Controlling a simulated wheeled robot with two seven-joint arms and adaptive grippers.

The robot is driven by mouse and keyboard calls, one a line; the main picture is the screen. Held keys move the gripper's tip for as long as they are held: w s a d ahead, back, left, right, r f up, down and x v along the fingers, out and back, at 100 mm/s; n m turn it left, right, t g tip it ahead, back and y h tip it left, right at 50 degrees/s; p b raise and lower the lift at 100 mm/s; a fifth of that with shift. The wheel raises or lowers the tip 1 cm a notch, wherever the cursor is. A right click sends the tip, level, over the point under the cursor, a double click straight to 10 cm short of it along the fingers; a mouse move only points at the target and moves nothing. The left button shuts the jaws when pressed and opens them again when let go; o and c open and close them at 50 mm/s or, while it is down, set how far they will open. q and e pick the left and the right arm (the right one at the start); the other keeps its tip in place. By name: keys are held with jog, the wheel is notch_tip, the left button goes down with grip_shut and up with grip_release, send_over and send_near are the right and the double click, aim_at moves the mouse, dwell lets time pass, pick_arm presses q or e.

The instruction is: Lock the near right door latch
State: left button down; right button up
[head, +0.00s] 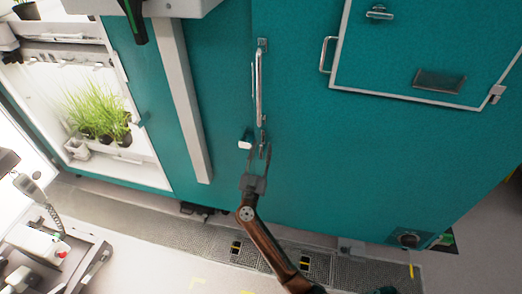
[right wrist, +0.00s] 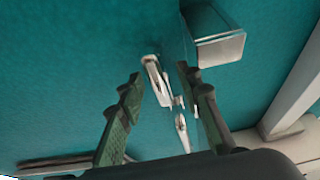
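The latch is a small metal fitting (head: 263,137) on the teal door front (head: 310,150), below a long vertical metal handle (head: 259,85). In the right wrist view it shows as a pale metal lever (right wrist: 154,78) with a second narrow metal piece (right wrist: 182,132) beside it. My right gripper (head: 259,151) is at the latch, its fingers spread. In the right wrist view the open fingers (right wrist: 160,76) stand on either side of the lever, with a gap to it on the left. Contact on the right cannot be told. My left gripper is not clearly visible.
A small pale box (head: 245,141) juts out beside the latch; a box-like block (right wrist: 219,48) also shows close to the right finger. A framed hatch (head: 415,50) is at upper right. Shelves with potted grass (head: 95,108) stand open at left. A cart (head: 45,245) is at lower left.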

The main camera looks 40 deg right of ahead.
grip_shut()
dwell(0.4)
